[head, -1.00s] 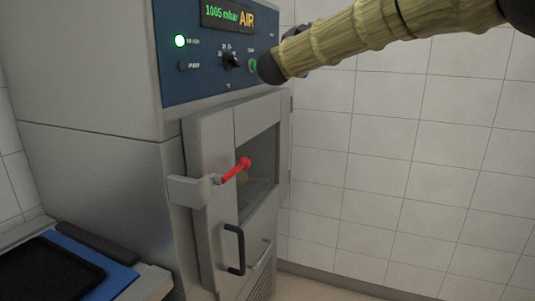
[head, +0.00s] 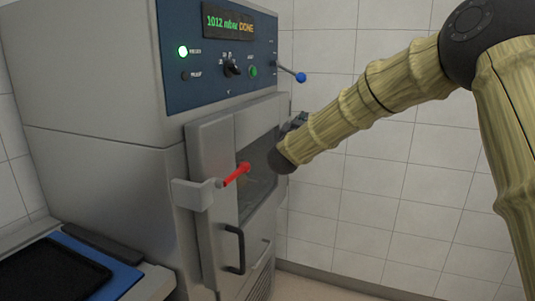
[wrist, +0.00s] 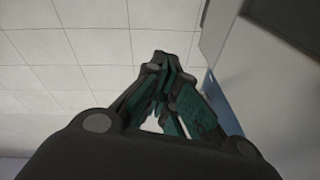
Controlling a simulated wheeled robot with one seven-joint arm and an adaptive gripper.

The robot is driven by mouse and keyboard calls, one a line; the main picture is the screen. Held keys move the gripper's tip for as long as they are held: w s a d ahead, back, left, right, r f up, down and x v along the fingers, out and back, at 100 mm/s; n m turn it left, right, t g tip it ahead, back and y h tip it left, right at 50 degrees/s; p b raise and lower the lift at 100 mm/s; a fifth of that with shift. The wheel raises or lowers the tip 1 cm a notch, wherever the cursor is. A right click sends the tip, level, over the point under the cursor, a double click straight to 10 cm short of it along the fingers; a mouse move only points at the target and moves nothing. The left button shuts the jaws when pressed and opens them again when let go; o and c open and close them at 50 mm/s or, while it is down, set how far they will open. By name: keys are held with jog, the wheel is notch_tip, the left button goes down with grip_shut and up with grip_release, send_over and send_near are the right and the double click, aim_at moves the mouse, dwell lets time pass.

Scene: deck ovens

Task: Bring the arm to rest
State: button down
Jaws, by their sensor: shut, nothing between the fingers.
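My gripper (wrist: 163,65) shows in the wrist view with its dark fingers closed together and nothing between them. Tiled wall lies beyond it, and the grey side of the machine is at the right edge. In the head view my arm reaches in from the upper right. Its end is in front of the right part of the machine's door, below the control panel. The fingers are mostly hidden there behind my own wrist.
The steel machine (head: 95,110) has a blue panel (head: 185,90) whose display (head: 228,22) reads 1012 mbar DONE. Its door (head: 208,140) has a red-handled latch (head: 237,173). A blue-tipped lever (head: 300,77) sticks out right. A black tray (head: 50,275) lies lower left. The right wall is clear.

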notch_tip(320, 180, down, 16)
jog(key=s+n+g+y+p, duration=0.1)
jog(key=s+n+g+y, duration=0.1)
jog(key=n+y, duration=0.1)
jog(key=s+d+f+n+g+y+p, duration=0.1)
jog(key=s+f+g, duration=0.1)
jog(key=s+f, duration=0.7)
jog(key=s+d+f+n+g+y+p, duration=0.15)
jog(key=s+f, duration=0.25)
jog(key=f, duration=0.8)
jog(key=s+d+f+g+y+p, duration=0.1)
jog(key=s+f+g, duration=0.2)
jog(key=s+f, duration=0.6)
jog(key=s+d+f+g+p, duration=0.1)
jog(key=s+d+f+g, duration=0.15)
jog(key=s+f, duration=0.55)
jog(key=s+d+f+g+p, duration=0.1)
jog(key=s+f+g, duration=0.3)
jog(key=s, duration=0.7)
jog(key=s+d+f+g, duration=0.1)
jog(key=s+d+g, duration=0.1)
jog(key=s, duration=1)
jog(key=s+d+f+g+p, duration=0.1)
jog(key=s+d+f+g, duration=0.1)
jog(key=s, duration=1)
jog(key=shift+d, duration=0.3)
jog(key=shift+w+n, duration=0.1)
jog(key=shift+n, duration=0.15)
